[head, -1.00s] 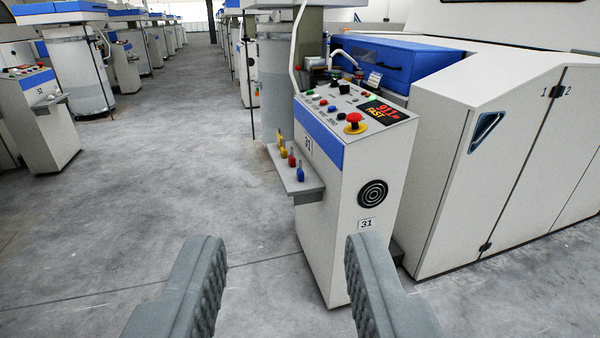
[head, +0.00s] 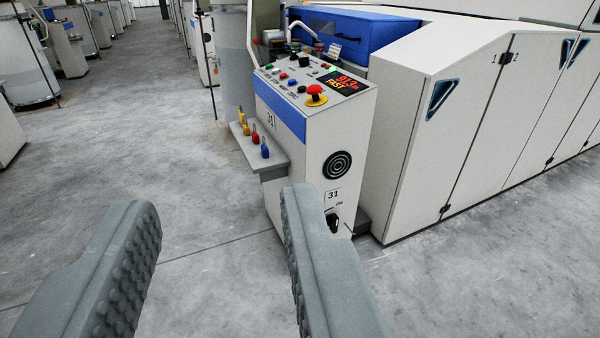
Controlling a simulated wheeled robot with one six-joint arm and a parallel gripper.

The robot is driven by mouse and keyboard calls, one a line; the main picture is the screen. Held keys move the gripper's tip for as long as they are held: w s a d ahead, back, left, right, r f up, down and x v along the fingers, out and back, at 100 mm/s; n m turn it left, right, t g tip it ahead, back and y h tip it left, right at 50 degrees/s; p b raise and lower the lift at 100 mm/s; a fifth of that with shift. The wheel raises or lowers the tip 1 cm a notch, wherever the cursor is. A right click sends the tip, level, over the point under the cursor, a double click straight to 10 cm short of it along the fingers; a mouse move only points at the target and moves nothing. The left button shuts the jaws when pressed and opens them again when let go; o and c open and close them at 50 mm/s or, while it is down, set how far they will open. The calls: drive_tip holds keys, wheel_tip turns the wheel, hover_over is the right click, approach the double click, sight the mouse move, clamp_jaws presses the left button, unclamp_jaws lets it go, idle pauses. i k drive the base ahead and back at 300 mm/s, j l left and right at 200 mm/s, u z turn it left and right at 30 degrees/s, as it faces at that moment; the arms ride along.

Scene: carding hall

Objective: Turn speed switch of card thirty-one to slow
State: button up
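The control console of card thirty-one (head: 312,170) stands right of centre, with "31" on its front and side. Its sloped top holds small coloured buttons, a red emergency knob (head: 316,92) on a yellow ring, and a display (head: 344,81) reading "FAST" in orange under red digits. A black knob (head: 333,222) sits low on the side below the "31" label, partly hidden by my right finger; I cannot read its setting. My gripper (head: 215,215) is open and empty in front of the console, its fingers wide apart.
A small shelf (head: 262,165) with yellow, red and blue tools juts from the console's left side. The white card machine (head: 470,130) with a blue cover fills the right. Grey floor is clear at left and in front. More machines line the aisle behind.

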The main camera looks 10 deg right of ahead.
sight(294, 54)
drive_tip(key=i+j+z, duration=0.1)
drive_tip(key=i, duration=0.5)
drive_tip(key=i+j+z, duration=0.15)
drive_tip(key=i+j, duration=0.2)
drive_tip(key=i, duration=0.3)
drive_tip(key=i+j+z, duration=0.1)
drive_tip(key=i+j, duration=0.25)
drive_tip(key=i, duration=0.25)
drive_tip(key=i+j+z, duration=0.15)
drive_tip(key=i+j, duration=0.25)
drive_tip(key=i, duration=0.15)
drive_tip(key=i+j+z, duration=0.1)
drive_tip(key=i+j, duration=0.35)
drive_tip(key=i, duration=0.15)
